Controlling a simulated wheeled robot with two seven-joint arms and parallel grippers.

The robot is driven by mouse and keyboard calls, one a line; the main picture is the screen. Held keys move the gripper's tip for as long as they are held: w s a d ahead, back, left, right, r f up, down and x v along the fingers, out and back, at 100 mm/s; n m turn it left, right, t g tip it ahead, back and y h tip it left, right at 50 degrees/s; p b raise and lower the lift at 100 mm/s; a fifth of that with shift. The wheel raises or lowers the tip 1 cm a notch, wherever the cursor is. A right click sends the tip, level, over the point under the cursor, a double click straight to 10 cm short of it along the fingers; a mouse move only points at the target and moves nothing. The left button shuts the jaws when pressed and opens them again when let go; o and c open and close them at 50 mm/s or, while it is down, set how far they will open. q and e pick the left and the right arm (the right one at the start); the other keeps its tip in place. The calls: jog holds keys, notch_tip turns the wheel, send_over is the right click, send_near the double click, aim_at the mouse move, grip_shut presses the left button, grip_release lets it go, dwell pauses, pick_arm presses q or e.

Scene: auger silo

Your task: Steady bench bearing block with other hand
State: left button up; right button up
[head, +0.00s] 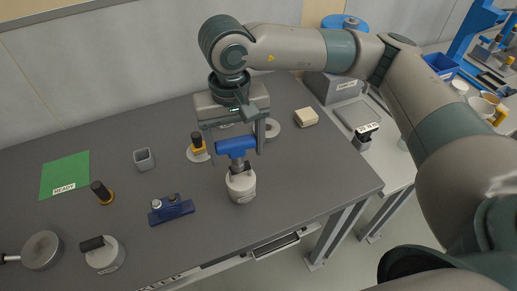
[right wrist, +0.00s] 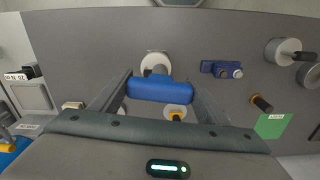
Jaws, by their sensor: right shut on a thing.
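My right gripper (head: 238,145) is shut on a blue crossbar handle (head: 231,147), which lies between its fingers in the right wrist view (right wrist: 160,88). Directly below the handle is a pale round body (head: 241,186) with a dark top on the bench; it also shows in the wrist view (right wrist: 155,65). I cannot tell whether the handle is fixed to it. A blue block with bolt-like posts (head: 171,209), which looks like the bearing block, sits apart to the left; it also shows in the wrist view (right wrist: 222,70). My left gripper is not in view.
The grey bench (head: 110,145) carries a green READY mat (head: 65,173), a small grey cup (head: 144,159), black-handled round pieces (head: 103,257), a yellow-and-black knob (head: 197,145) and a cream block (head: 306,117). Open bench lies between them. A lower side table (head: 365,110) stands beyond the right edge.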

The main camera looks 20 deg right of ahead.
jog(key=w+a+f+n, duration=0.1)
jog(key=a+n, duration=0.2)
jog(key=a, duration=0.7)
jog(key=w+a+f+n, duration=0.2)
jog(key=a+n, duration=0.2)
jog(key=a, duration=0.7)
